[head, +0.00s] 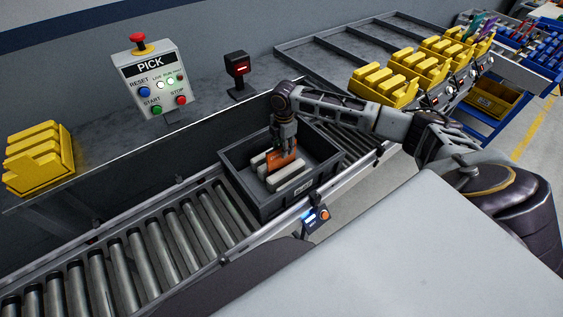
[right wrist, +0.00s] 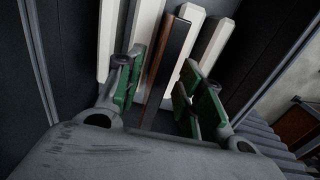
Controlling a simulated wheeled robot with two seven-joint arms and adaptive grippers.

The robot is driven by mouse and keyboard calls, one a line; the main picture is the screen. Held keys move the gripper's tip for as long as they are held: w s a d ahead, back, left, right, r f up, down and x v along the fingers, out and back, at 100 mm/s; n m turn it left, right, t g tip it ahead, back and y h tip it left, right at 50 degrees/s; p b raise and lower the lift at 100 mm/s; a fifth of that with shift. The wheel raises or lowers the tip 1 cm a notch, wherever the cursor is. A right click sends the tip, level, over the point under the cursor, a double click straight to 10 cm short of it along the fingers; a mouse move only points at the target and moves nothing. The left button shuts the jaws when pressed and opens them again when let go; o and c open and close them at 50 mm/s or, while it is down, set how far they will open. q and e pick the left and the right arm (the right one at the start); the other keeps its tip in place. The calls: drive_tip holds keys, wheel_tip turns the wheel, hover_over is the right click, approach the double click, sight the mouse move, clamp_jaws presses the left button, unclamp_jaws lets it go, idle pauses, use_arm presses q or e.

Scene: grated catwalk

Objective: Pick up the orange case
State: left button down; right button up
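The orange case (head: 281,162) stands on edge in a dark grey tote (head: 238,178), among several off-white bars (head: 292,179). My right gripper (head: 284,142) reaches down into the tote from above, over the case. In the right wrist view, the case shows edge-on as a dark and brown strip (right wrist: 168,52) between the two green-padded fingers of my right gripper (right wrist: 160,92). The fingers are apart, with gaps visible on both sides of the case. The lower end of the case is partly hidden in shadow. My left gripper is not in view.
The tote sits on a roller conveyor (head: 130,252) with side rails. Behind stand a PICK control box (head: 152,82) and a small dark display (head: 238,72). Yellow bins sit at the left (head: 40,158) and upper right (head: 420,70). Rollers left of the tote are clear.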

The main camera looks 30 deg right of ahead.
sight(281, 161)
drive_tip(key=shift+a+f+p, duration=0.15)
drive_tip(key=shift+a+f, duration=0.05)
drive_tip(key=shift+f, duration=1.1)
drive_tip(key=shift+a+f+p, duration=0.15)
drive_tip(key=shift+a+f, duration=0.05)
drive_tip(key=shift+f, duration=1.1)
clamp_jaws()
